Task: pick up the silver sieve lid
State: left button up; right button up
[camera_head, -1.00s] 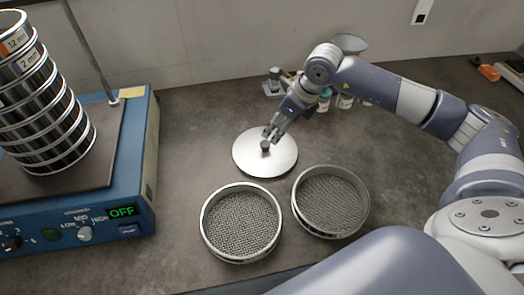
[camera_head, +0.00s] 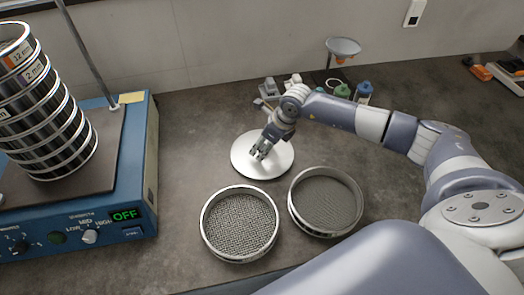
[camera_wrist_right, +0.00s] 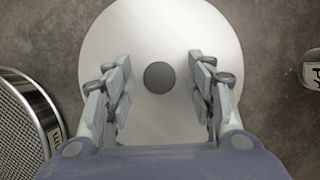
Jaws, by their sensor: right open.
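The silver sieve lid (camera_head: 246,165) is a flat, shiny disc lying on the bench, behind the two loose sieves in the head view. In the right wrist view the lid (camera_wrist_right: 160,30) fills the middle, with its dark round knob (camera_wrist_right: 159,77) at its centre. My right gripper (camera_head: 259,153) is over the lid, pointing down, and it hides the knob in the head view. In the right wrist view the open fingers of this gripper (camera_wrist_right: 159,88) stand on either side of the knob, apart from it. My left gripper is not in view.
Two mesh sieves, one left (camera_head: 240,222) and one right (camera_head: 326,201), stand in front of the lid. The blue shaker (camera_head: 150,165) with a sieve stack (camera_head: 50,110) is at the left. Small bottles (camera_head: 362,91) and a funnel stand (camera_head: 343,47) are behind my right arm.

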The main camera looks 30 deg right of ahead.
grip_shut()
